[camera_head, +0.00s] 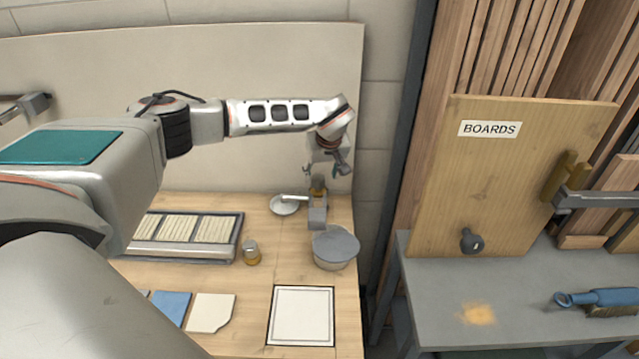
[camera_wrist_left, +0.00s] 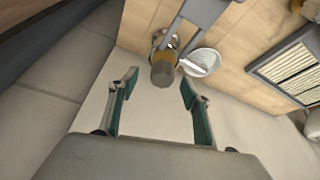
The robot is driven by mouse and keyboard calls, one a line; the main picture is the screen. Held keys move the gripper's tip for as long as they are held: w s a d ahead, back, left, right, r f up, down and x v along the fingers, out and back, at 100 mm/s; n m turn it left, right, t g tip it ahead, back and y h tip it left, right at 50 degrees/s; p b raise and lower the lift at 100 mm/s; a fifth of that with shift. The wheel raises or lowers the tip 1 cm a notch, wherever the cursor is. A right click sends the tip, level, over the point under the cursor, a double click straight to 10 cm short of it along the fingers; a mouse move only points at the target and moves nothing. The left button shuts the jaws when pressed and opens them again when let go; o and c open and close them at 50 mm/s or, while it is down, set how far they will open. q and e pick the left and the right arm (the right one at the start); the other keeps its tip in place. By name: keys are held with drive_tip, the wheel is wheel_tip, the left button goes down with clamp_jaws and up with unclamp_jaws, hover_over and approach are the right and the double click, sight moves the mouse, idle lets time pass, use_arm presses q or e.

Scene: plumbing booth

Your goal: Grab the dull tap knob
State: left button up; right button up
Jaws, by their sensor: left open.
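The tap (camera_head: 318,212) is a grey upright body with a spout at the back of the wooden bench. Its dull brownish-yellow knob (camera_head: 318,188) shows just below my left gripper (camera_head: 326,168) in the head view. In the left wrist view the knob (camera_wrist_left: 163,70) lies between and just beyond the fingertips of the left gripper (camera_wrist_left: 160,84). The green-padded fingers are spread wide and hold nothing. A gap shows between the knob and each finger.
A round metal dish (camera_head: 284,205) stands left of the tap. A grey-lidded bowl (camera_head: 336,247) stands in front of it. A slotted tray (camera_head: 238,240), a small jar (camera_head: 251,254) and a white square (camera_head: 302,315) lie on the bench. The wall panel (camera_head: 250,65) rises behind.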

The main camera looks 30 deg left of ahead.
sight(319, 178)
use_arm(q)
drive_tip(key=x, duration=0.5)
drive_tip(key=shift+s+a, duration=0.1)
drive_tip(key=shift+a, duration=0.25)
drive_tip(key=shift+c, duration=0.3)
drive_tip(key=c, duration=1.2)
drive_tip(key=shift+r, duration=0.1)
